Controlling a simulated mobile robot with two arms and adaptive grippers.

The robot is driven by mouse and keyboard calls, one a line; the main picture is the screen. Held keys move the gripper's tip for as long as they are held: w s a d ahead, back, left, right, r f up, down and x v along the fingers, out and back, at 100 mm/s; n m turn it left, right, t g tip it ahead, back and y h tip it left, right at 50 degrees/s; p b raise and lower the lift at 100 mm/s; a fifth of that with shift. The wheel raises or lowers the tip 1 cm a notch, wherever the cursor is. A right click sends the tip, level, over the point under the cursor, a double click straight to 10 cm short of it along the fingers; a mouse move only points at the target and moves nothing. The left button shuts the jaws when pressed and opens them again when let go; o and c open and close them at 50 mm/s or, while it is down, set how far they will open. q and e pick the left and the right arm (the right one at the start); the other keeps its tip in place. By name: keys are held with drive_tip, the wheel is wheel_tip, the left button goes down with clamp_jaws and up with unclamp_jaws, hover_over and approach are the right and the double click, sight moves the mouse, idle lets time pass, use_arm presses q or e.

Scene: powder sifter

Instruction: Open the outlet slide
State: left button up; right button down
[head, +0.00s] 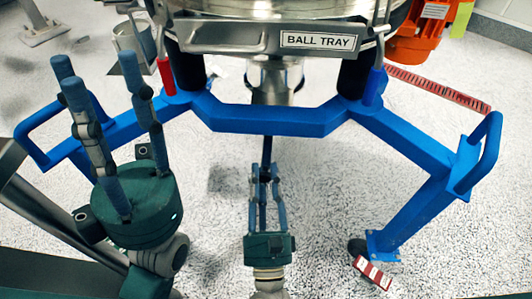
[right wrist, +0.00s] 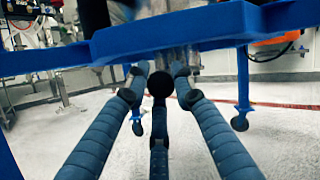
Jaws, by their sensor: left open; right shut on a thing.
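The steel outlet (head: 273,82) of the sifter hangs under the ball tray in the head view, partly hidden by the blue frame. A dark slide handle (head: 267,148) sticks out below the frame's front bar; its round black knob shows in the right wrist view (right wrist: 159,83). My right gripper (head: 266,172) is shut on this handle, with a finger on each side of the knob in the right wrist view (right wrist: 160,74) and a third below. The slide plate itself is hidden. My left gripper (head: 96,72) is open and empty, fingers pointing up, left of the sifter.
The blue frame (head: 268,121) spans just beyond my right gripper, with side arms and looped handles at both sides. The ball tray (head: 318,41) sits above. An orange motor (head: 414,45) is at the upper right. A castor (head: 357,247) stands at the lower right.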

drive_tip(key=shift+s+r, duration=0.3)
drive_tip(key=shift+s, duration=0.4)
drive_tip(key=c, duration=1.5)
unclamp_jaws()
drive_tip(key=shift+o, duration=0.2)
drive_tip(key=shift+f, duration=0.15)
drive_tip(key=shift+s+f, duration=0.15)
drive_tip(key=shift+s, duration=0.2)
drive_tip(key=v, duration=1.1)
drive_tip(key=shift+s, duration=0.1)
